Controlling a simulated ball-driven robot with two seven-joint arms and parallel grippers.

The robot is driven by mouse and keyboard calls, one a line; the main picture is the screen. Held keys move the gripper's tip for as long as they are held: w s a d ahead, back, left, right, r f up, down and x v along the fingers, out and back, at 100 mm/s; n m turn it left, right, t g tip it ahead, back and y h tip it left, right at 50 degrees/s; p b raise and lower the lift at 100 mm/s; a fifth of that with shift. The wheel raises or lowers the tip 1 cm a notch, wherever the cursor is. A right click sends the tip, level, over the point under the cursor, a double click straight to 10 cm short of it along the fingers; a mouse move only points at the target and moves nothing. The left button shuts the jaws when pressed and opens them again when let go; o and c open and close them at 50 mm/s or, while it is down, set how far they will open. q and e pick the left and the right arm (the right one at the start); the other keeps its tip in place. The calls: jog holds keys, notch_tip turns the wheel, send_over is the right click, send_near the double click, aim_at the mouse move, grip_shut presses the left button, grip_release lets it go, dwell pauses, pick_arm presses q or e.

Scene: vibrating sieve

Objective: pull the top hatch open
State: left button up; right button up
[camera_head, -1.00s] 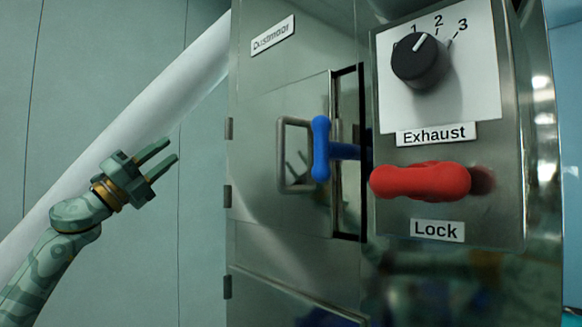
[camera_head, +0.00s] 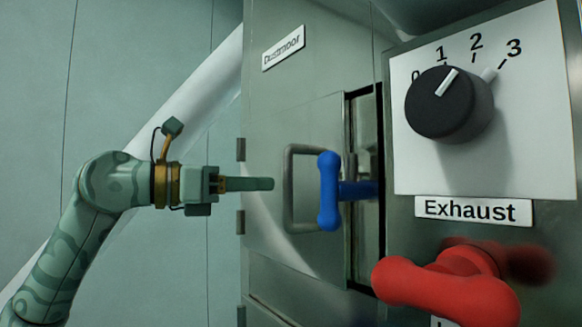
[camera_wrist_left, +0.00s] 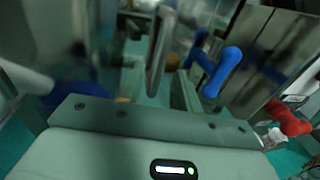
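The hatch (camera_head: 318,125) is a grey steel door on the machine's front. A dark gap runs along its right edge. Its D-shaped metal handle (camera_head: 290,195) stands upright beside a blue knob-like latch (camera_head: 329,190). My left gripper (camera_head: 266,184) points right at the handle from the left, a short way off, its fingers overlapping in this side view. In the blurred left wrist view, the fingers (camera_wrist_left: 157,92) look spread and empty, with the handle (camera_wrist_left: 160,50) ahead between them and the blue latch (camera_wrist_left: 222,72) to its right. My right gripper is not in view.
A red lever (camera_head: 445,285) sticks out at lower right, below the black exhaust dial (camera_head: 448,104) on a white plate. It also shows in the wrist view (camera_wrist_left: 290,120). A pale slanted pipe (camera_head: 195,95) passes behind my left arm. Hinges line the hatch's left side.

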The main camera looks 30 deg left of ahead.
aim_at(287, 224)
pick_arm(q)
jog(key=p+x, duration=0.2)
jog(key=x, duration=0.4)
jog(key=shift+w+d, duration=0.15)
grip_shut()
